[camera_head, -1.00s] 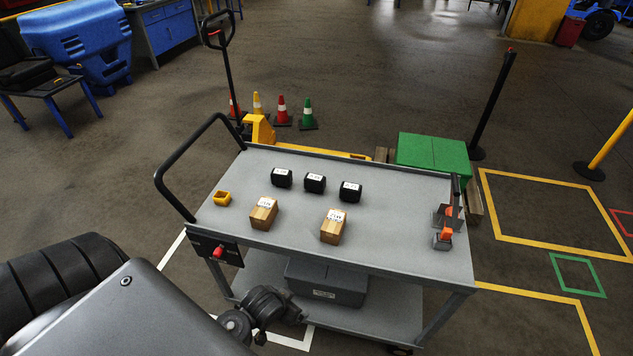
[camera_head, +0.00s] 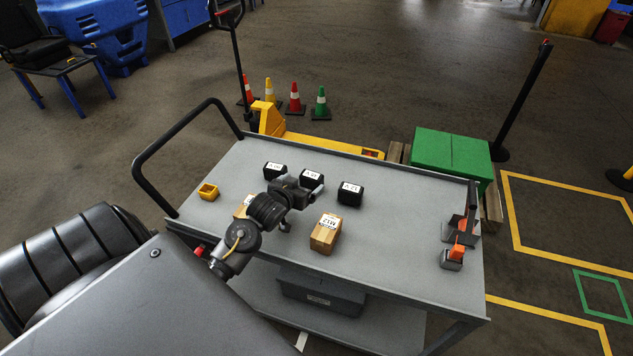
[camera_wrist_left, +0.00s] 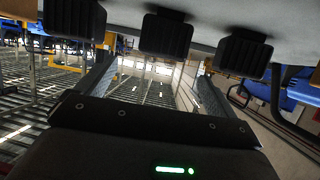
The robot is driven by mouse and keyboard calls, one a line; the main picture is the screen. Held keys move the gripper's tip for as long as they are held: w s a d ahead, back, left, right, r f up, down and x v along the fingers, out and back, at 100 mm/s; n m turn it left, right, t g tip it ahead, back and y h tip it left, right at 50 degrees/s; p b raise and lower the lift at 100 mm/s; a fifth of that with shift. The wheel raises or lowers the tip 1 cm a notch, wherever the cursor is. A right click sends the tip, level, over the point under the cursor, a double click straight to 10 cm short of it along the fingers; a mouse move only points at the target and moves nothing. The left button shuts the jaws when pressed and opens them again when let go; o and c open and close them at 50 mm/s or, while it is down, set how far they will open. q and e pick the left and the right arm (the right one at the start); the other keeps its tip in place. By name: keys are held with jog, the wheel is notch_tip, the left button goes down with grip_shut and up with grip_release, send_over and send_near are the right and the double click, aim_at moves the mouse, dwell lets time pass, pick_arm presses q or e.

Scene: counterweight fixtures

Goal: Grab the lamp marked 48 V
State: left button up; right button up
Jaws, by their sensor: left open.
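Three black blocks with white labels ending in V, seemingly the lamps, stand in a row on the grey cart top: the left one (camera_head: 274,171), the middle one (camera_head: 312,178) and the right one (camera_head: 350,194). The right label seems to read 12 V; the other numbers are too small to tell, so I cannot say which is 48 V. My left gripper (camera_head: 301,207) is open and empty, just in front of the row. In the left wrist view, three black ribbed blocks hang along the top edge, beyond the open fingers (camera_wrist_left: 152,85). My right gripper is not in view.
Two wooden blocks, one (camera_head: 326,233) marked M12 and one (camera_head: 242,208) partly behind my arm, stand on the cart (camera_head: 390,250). A yellow open piece (camera_head: 208,192) lies at left, and a grey-and-orange fixture (camera_head: 457,245) at right. The cart's black handle (camera_head: 150,190) rises at left.

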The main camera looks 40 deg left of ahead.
aim_at(314, 173)
pick_arm(q)
jog(key=shift+w+a+f, duration=0.2)
jog(key=shift+w+a, duration=0.05)
jog(key=shift+w, duration=0.4)
jog(key=x, duration=0.3)
jog(key=shift+w+f+p, duration=0.2)
jog(key=shift+f+p, duration=0.05)
jog(key=shift+p, duration=0.05)
jog(key=shift+w, duration=0.15)
jog(key=p+x, duration=0.1)
jog(key=x, duration=0.3)
jog(key=shift+w+a+f, duration=0.2)
jog(key=shift+f, duration=0.05)
jog(key=shift+w+f, duration=0.15)
jog(key=shift+w, duration=0.1)
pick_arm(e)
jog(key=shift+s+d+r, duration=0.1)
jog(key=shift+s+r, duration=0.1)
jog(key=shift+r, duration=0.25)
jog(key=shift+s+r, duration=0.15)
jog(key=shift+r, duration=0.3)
pick_arm(q)
jog(key=c, duration=1.2)
jog(key=shift+r, duration=0.2)
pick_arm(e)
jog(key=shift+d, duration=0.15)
